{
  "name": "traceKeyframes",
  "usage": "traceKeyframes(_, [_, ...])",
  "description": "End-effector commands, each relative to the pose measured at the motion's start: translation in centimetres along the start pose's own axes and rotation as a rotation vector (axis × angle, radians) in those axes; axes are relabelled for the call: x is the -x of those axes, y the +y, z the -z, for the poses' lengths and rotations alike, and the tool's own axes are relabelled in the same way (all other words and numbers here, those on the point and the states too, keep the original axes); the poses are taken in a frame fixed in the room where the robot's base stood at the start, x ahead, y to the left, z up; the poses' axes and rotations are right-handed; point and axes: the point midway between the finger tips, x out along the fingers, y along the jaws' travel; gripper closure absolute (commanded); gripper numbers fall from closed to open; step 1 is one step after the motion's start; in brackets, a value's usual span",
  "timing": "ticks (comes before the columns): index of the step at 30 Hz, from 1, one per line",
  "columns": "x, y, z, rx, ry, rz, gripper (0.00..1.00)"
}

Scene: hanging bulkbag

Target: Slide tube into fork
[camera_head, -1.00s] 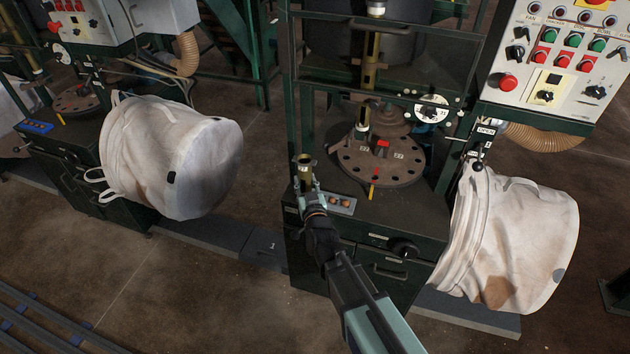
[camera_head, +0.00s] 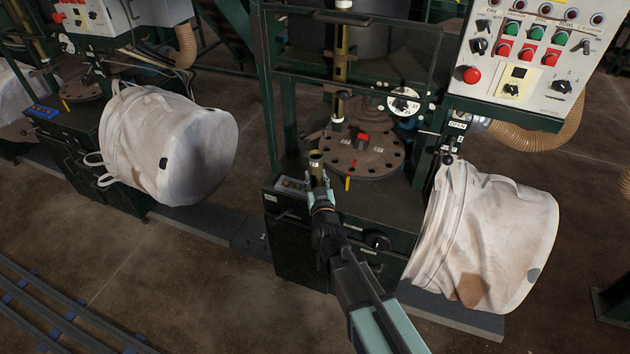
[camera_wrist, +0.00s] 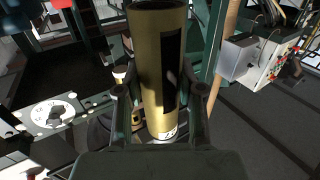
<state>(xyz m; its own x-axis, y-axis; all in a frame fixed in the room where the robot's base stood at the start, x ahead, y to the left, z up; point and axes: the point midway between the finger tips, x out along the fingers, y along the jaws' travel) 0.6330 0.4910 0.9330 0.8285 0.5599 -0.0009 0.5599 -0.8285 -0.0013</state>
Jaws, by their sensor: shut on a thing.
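My gripper (camera_head: 319,186) is shut on a brass-coloured tube (camera_head: 316,163) and holds it upright, above the front of the machine's dark top. In the wrist view the tube (camera_wrist: 158,70) stands between my two fingers (camera_wrist: 160,105). It has a dark slot down its side and a white label with a number at its lower end. I cannot make out a fork for certain.
A yellow pin (camera_head: 347,184) and a small tray (camera_head: 290,184) are close to my gripper. White bulk bags hang at left (camera_head: 170,143) and right (camera_head: 490,240). A control panel (camera_head: 525,50) is at upper right. A green frame post (camera_head: 268,90) stands left of the plate.

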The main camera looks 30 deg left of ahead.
Motion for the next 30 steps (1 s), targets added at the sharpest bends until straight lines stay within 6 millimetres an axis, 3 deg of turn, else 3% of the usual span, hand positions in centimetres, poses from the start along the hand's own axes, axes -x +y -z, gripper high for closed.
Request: traceKeyframes(30, [-4.1, 2.3, -0.5, 0.001, 0.001, -0.001, 1.00])
